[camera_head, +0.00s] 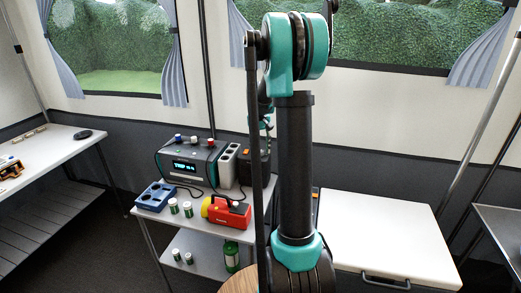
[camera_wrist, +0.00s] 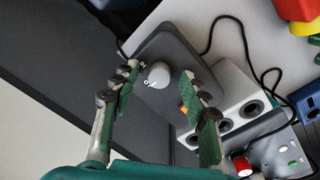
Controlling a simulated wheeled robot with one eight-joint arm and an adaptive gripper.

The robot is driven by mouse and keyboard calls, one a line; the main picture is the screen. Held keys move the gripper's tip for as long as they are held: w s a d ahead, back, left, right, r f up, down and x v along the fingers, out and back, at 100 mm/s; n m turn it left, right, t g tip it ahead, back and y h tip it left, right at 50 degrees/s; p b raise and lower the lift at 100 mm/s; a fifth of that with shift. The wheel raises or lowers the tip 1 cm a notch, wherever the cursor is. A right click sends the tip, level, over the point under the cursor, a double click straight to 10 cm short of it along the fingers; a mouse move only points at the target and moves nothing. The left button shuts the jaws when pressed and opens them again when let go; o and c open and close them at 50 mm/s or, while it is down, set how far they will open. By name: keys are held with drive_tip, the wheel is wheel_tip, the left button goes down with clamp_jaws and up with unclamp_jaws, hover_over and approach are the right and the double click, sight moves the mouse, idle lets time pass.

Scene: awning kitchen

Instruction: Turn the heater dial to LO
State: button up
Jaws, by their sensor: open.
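The heater (camera_wrist: 165,45) is a dark grey box with rounded corners, seen from above in the wrist view. Its round light-grey dial (camera_wrist: 158,75) sits on the top face, with small white marks beside it that are too small to read surely. An orange switch (camera_wrist: 184,108) shows near one edge. My gripper (camera_wrist: 160,81) is open, with its green-padded fingers on either side of the dial and apart from it. In the head view the heater (camera_head: 262,165) is partly hidden behind my arm, and my gripper is mostly hidden too.
A white socket block (camera_head: 228,165) stands close beside the heater, then a power station (camera_head: 187,162) with several knobs. A red and yellow torch (camera_head: 227,212), blue tray (camera_head: 154,197) and small jars (camera_head: 187,209) share the table. Black cables (camera_wrist: 245,40) run near the heater.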

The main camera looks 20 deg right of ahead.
sight(259, 152)
wheel_tip(259, 152, up, 12)
drive_tip(key=shift+a, duration=0.3)
idle(0.5)
drive_tip(key=s+a+f+t, duration=0.1)
drive_tip(key=s+a+f, duration=0.2)
drive_tip(key=s+f, duration=0.3)
drive_tip(key=s+a+f+t, duration=0.1)
drive_tip(key=s+a+f, duration=0.3)
drive_tip(key=s, duration=0.9)
drive_tip(key=s+a+f+t, duration=0.2)
drive_tip(key=s+a+f, duration=0.1)
drive_tip(key=s+f, duration=0.6)
drive_tip(key=shift+s+a+f+y, duration=0.3)
drive_tip(key=shift+s+a, duration=0.05)
drive_tip(key=shift+s, duration=0.3)
